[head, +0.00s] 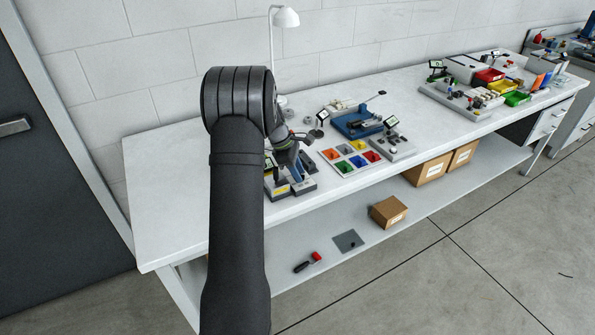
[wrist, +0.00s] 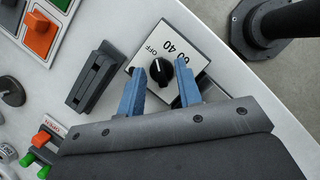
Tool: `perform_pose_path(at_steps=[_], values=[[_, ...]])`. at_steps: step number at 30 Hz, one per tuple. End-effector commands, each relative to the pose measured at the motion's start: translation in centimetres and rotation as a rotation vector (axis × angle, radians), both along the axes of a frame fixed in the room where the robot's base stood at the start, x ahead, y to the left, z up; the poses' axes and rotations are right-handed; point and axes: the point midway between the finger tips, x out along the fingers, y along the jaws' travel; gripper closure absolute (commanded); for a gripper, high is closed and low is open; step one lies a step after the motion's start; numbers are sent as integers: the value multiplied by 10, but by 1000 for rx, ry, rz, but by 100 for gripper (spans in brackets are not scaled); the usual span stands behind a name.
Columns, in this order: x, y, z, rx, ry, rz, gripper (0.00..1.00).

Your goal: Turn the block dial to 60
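The block dial is a black knob (wrist: 160,72) on a white plate (wrist: 168,40) on a dark block. The plate reads OFF to the knob's upper left and 40 to its upper right; a label beside the right finger is partly hidden, perhaps 60. A small white mark shows on the knob; its exact heading is hard to tell. My gripper (wrist: 161,76) is open, with one blue finger on each side of the knob. I cannot tell whether they touch it. In the head view my gripper (head: 296,172) is over the dark blocks at the bench's front edge.
A dark grey slotted block (wrist: 95,76) stands left of the dial. Red and green buttons (wrist: 40,146) are at lower left. A tray of coloured compartments (head: 349,157) lies to the right on the bench (head: 180,215). The bench's front edge is close.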

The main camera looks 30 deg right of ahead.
Motion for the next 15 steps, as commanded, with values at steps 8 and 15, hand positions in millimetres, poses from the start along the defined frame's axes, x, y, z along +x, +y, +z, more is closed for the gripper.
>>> perform_pose_path(at_steps=[8,15], values=[[1,1,2,0,0,1,68],[10,12,36,-3,-3,3,68]])
